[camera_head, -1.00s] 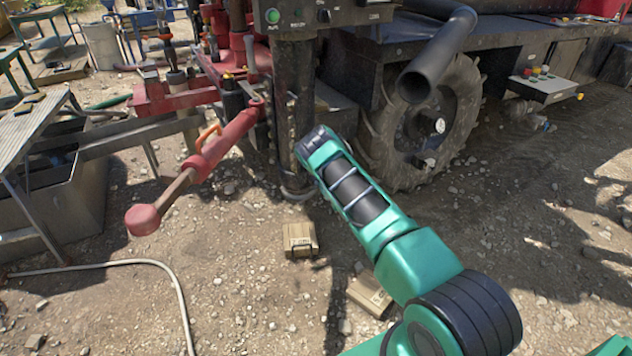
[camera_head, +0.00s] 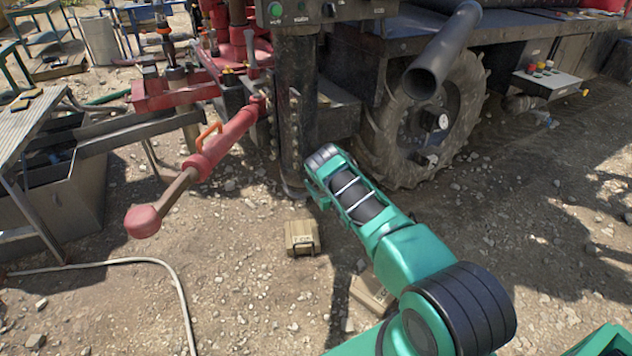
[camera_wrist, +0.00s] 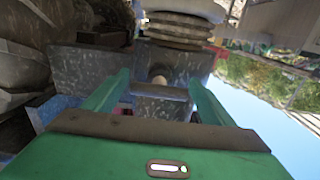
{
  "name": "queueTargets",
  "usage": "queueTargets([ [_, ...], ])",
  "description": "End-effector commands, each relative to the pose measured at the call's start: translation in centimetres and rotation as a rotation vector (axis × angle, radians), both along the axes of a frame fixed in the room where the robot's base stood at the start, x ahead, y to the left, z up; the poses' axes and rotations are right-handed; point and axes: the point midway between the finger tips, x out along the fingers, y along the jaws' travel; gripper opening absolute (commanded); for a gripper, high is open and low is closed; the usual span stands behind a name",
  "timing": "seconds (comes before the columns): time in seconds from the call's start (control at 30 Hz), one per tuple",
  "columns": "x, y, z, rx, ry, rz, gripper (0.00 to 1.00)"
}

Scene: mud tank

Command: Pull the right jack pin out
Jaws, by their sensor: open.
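In the wrist view, my gripper (camera_wrist: 158,79) has its two green fingers apart. What looks like the jack pin (camera_wrist: 160,76) shows as a pale round end between the fingertips, against a dark speckled metal block (camera_wrist: 85,70). A dark horizontal bar (camera_wrist: 160,91) lies just below it, also between the fingers; I cannot tell whether it belongs to the pin. Neither finger is seen closed on anything. In the head view, the dark upright jack leg (camera_head: 293,115) stands beside the end of my green arm. My fingers and the pin are hidden there.
A large tyre (camera_head: 440,125) and a black pipe (camera_head: 440,55) are right of the leg. A red jack arm with a round end (camera_head: 143,221) reaches out at left. A wooden block (camera_head: 301,238) lies on the gravel by the leg. A pale hose (camera_head: 160,266) crosses the open ground.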

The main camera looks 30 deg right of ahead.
Motion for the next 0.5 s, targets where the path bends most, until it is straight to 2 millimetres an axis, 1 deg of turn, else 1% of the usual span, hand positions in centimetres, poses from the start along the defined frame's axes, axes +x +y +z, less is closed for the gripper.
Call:
queueTargets([
  [0.03, 0.7, 0.0, 0.1, 0.001, -0.003, 0.000, 0.77],
  [0.2, 2.1, -0.1, 0.0, 0.001, 0.000, -0.001, 0.77],
  [0.33, 2.4, -0.1, 0.0, 0.001, -0.001, -0.002, 0.77],
  [0.5, 2.5, -0.1, 0.0, 0.000, 0.000, -0.002, 0.77],
])
